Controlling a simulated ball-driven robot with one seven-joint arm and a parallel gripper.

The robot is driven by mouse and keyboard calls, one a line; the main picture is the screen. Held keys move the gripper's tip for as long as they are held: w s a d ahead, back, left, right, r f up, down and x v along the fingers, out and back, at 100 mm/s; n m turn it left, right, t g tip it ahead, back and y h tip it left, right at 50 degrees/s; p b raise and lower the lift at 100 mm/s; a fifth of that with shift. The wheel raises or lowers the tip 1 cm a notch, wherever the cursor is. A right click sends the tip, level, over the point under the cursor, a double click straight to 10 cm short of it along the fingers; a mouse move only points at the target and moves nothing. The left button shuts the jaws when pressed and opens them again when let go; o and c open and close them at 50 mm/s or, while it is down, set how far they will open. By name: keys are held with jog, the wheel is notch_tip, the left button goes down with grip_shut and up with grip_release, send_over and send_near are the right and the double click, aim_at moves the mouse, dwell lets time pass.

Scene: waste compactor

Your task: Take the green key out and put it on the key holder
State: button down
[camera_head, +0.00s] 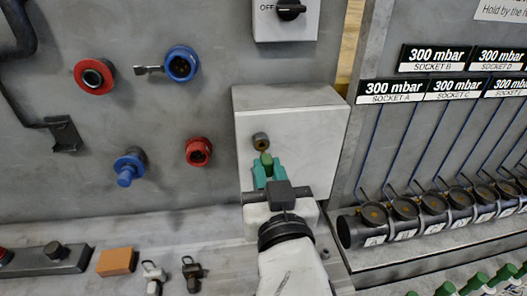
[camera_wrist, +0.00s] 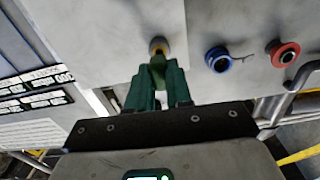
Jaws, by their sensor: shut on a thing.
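The green key (camera_head: 266,161) is between the green fingers of my gripper (camera_head: 268,172), which is shut on it. The key is right in front of a small round brass-coloured lock (camera_head: 261,141) on the face of a light grey box (camera_head: 295,140). In the wrist view the green key (camera_wrist: 158,72) lines up with the lock (camera_wrist: 158,46) and seems to meet it. I cannot tell how far the key sits in the lock. My gripper (camera_wrist: 158,80) hides the key's lower part. I cannot make out which thing is the key holder.
Red and blue round fittings, such as the blue ring (camera_head: 181,63) and the red ring (camera_head: 94,76), stick out of the wall left of the box. An orange block (camera_head: 116,262) and small clips lie on the ledge. Dark pipe valves (camera_head: 405,208) stand at the right.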

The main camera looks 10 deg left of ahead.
jog(key=shift+v, duration=1.1)
dwell(1.2)
